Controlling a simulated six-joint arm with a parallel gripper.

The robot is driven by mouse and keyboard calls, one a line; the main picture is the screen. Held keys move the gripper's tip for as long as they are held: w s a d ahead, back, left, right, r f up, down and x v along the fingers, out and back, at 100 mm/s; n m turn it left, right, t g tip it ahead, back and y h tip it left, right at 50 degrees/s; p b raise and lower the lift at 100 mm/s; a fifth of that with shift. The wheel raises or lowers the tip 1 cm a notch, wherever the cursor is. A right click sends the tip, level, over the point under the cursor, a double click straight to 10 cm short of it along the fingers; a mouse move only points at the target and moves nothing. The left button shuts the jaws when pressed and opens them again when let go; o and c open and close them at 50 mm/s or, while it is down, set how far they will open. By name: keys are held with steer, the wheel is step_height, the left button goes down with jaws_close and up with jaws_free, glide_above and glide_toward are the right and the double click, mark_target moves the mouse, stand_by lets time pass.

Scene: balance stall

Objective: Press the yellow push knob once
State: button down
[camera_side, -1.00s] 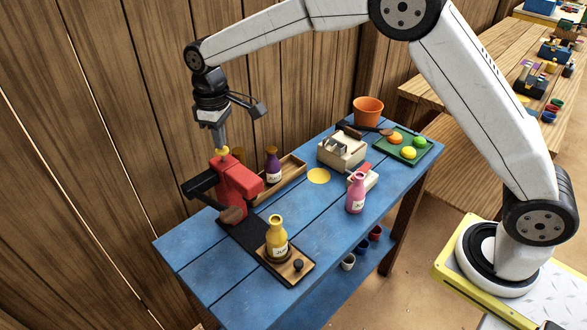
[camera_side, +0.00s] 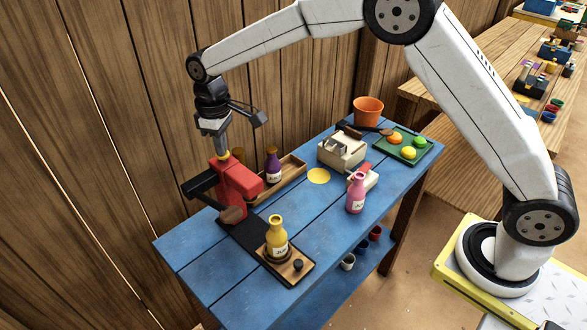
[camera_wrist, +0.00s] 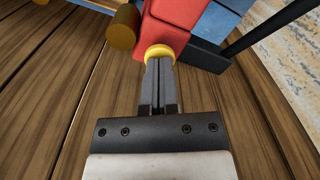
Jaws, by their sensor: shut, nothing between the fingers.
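The yellow push knob (camera_wrist: 159,51) sits on top of the red press-like body (camera_side: 238,184) at the left of the blue table. In the side view only a little of the knob (camera_side: 224,155) shows under my fingertips. My gripper (camera_side: 222,151) points down onto the knob and is shut, with nothing between its fingers. In the wrist view the shut fingertips (camera_wrist: 159,60) meet the knob and cover part of it. They look to be touching it.
A yellow bottle (camera_side: 277,238) stands on the wooden plate in front of the red body. A purple bottle (camera_side: 272,166) stands in a wooden tray close behind. A pink bottle (camera_side: 356,193) stands to the right. The wooden wall (camera_side: 90,150) is close at the left.

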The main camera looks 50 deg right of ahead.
steer(key=shift+r, duration=1.65)
steer(key=shift+d, duration=0.1)
steer(key=shift+s+d+f, duration=0.1)
steer(key=shift+s+d, duration=0.3)
steer(key=shift+d, duration=0.05)
steer(key=s+d+f+m+t, duration=0.1)
steer(key=s+d, duration=0.3)
steer(key=s, duration=0.4)
steer(key=s+d+f+m, duration=0.3)
steer(key=s+d, duration=0.2)
steer(key=s, duration=0.3)
steer(key=s+d+f+m+t, duration=0.1)
steer(key=s+d+m, duration=0.1)
steer(key=s+d, duration=0.3)
steer(key=s, duration=0.3)
steer(key=shift+s+f+t, duration=0.15)
steer(key=shift+f+t, duration=0.15)
steer(key=shift+f, duration=0.1)
